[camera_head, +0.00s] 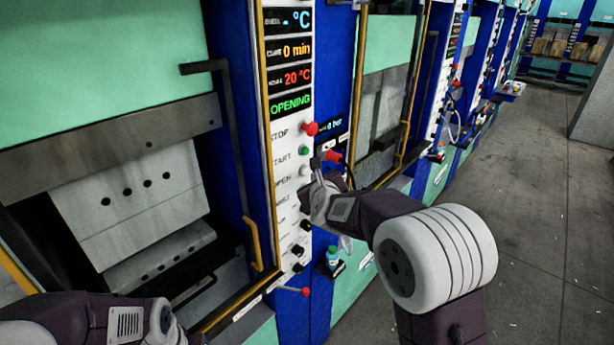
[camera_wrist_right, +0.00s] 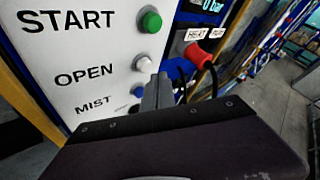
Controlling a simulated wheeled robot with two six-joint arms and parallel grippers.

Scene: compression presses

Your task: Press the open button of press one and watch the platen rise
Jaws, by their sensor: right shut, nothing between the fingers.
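In the right wrist view the fingers (camera_wrist_right: 160,84) overlap the button's lower edge; contact cannot be told. Grey platens (camera_head: 140,195) with holes show inside the press with a gap between. My left arm shows at lower left, its fingers out of sight.
A red stop button (camera_head: 310,129) and green start button (camera_head: 304,150) sit above the open button, with black knobs (camera_head: 298,250) below. A red plug (camera_head: 332,156) is close to my right gripper. More presses line the aisle; the floor (camera_head: 540,200) at right is clear.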

